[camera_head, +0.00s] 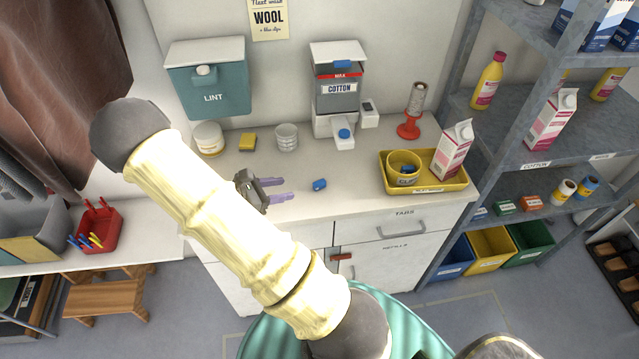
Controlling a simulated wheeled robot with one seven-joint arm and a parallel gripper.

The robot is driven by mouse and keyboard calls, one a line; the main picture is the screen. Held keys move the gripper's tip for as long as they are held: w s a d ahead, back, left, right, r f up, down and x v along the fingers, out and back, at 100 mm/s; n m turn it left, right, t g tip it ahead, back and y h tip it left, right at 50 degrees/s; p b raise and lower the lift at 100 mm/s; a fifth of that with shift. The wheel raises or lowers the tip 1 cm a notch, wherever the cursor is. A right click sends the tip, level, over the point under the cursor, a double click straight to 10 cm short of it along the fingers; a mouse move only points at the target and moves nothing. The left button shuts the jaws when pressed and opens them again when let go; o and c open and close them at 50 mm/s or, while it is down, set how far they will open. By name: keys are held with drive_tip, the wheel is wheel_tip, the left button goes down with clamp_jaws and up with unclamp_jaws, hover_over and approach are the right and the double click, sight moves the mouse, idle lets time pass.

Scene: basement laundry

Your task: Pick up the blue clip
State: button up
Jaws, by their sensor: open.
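A small blue clip (319,184) lies on the white counter (345,201) near its front edge. My gripper (283,190) is just left of the clip, with its two purple fingers pointing right toward it. The fingers are apart, with nothing seen between them. A gap shows between the fingertips and the clip. My gripper's height above the counter is hard to tell from this view.
A yellow tray (453,186) holding a yellow tub and a pink-and-white carton stands at the right. Counter around the clip is clear.

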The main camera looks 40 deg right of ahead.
drive_tip(key=p, duration=0.2)
approach(322, 181)
drive_tip(key=x, duration=0.5)
drive_tip(key=shift+f, duration=0.45)
drive_tip(key=shift+d, duration=0.1)
drive_tip(key=shift+d, duration=0.35)
drive_tip(key=x, duration=0.1)
drive_tip(key=p+x, duration=0.1)
drive_tip(key=x, duration=0.1)
drive_tip(key=shift+s+d+r, duration=0.15)
drive_tip(key=shift+d+r, duration=0.05)
drive_tip(key=shift+d, duration=0.15)
drive_tip(key=shift+d+f+p, duration=0.2)
drive_tip(key=shift+d+p, duration=0.1)
drive_tip(key=shift+d, duration=0.05)
clamp_jaws()
